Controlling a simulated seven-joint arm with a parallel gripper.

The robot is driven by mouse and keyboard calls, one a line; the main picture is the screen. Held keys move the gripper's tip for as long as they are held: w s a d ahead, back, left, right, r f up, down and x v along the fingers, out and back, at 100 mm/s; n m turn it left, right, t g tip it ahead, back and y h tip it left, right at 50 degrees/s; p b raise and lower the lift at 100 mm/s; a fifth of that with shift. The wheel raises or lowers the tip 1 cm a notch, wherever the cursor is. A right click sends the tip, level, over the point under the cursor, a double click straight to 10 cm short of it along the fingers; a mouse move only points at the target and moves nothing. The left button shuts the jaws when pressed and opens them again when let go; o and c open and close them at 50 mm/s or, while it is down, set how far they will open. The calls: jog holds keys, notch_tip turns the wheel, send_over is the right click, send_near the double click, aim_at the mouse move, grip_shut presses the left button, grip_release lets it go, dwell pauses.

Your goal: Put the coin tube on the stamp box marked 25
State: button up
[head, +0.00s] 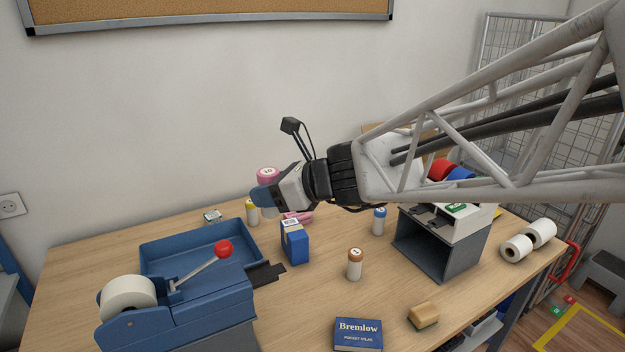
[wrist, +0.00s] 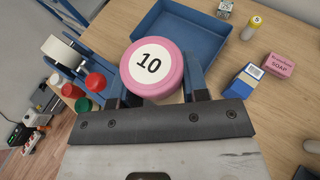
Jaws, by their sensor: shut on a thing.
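My gripper (head: 266,193) is shut on a coin tube with a pink cap (head: 267,174), held up above the back of the counter. In the wrist view the pink cap (wrist: 153,69) reads 10 and faces the camera; the fingers (wrist: 155,90) are on either side of it. The tube's lower part is hidden. A blue box with a white printed label (head: 294,243) stands on the counter to the right of the blue tray; it also shows in the wrist view (wrist: 240,83). A small patterned box (head: 212,216) sits behind the tray. I cannot read a 25 on either box.
A yellow-capped tube (head: 251,212), blue-capped tube (head: 379,220) and brown-capped tube (head: 355,264) stand around the blue box. Pink soap (wrist: 281,66) lies behind it. The blue tray (head: 165,243) and tape dispenser (head: 215,290) are at left, a grey cubby (head: 440,250) at right.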

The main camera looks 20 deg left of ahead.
jog(key=w+a+f, duration=0.1)
jog(key=w+a, duration=0.7)
jog(key=a, duration=0.4)
jog(key=w+a+f, duration=0.1)
jog(key=w+a, duration=0.7)
jog(key=a, duration=0.3)
notch_tip(320, 180, down, 18)
jog(key=shift+f, duration=0.15)
jog(key=shift+a, duration=0.15)
send_over(212, 214)
jog(key=shift+f, duration=0.7)
jog(key=shift+f, duration=0.1)
jog(key=shift+f, duration=1.65)
jog(key=shift+f, duration=0.15)
